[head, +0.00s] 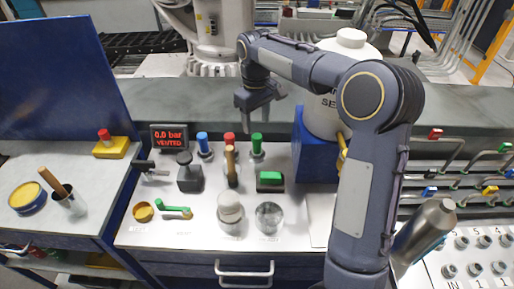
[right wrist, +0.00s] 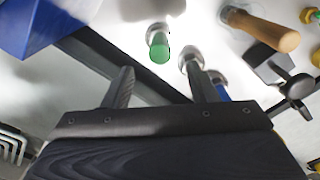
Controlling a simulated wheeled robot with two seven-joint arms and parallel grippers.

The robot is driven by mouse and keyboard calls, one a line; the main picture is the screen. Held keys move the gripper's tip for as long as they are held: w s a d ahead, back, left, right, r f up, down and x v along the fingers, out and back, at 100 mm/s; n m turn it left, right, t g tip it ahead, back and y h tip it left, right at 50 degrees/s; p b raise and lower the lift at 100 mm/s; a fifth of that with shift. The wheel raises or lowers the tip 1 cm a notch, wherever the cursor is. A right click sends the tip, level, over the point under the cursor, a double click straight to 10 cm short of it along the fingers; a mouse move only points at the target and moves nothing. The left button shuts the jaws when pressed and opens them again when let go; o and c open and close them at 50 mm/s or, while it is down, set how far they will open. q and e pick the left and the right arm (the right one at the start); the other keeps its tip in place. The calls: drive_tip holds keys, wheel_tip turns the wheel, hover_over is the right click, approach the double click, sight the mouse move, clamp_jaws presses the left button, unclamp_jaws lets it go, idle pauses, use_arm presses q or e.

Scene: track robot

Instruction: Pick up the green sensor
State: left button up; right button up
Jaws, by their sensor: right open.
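The green sensor (head: 257,143) stands upright on the white worktop, at the right end of a row with a red sensor (head: 229,139) and a blue sensor (head: 203,140). My right gripper (head: 257,108) is open and empty, above and behind the green sensor in the head view. In the right wrist view the green sensor (right wrist: 160,48) shows just beyond the gap between the two fingertips (right wrist: 159,68), apart from both. The right finger partly covers the sensor beside it. My left gripper is not in view.
A black block with a green top (head: 270,181) and a wooden-handled tool (head: 230,165) stand in front of the row. A blue stand (head: 314,158) with a large white bottle (head: 348,48) is at the right. A display (head: 170,137) reading 0.0 bar VENTED stands at the left.

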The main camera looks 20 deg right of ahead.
sight(257, 136)
wheel_tip(257, 136, down, 7)
drive_tip(key=shift+s+f, duration=0.1)
drive_tip(key=shift+f, duration=0.1)
drive_tip(key=shift+c, duration=0.3)
drive_tip(key=shift+d+r, duration=0.1)
drive_tip(key=c, duration=1.1)
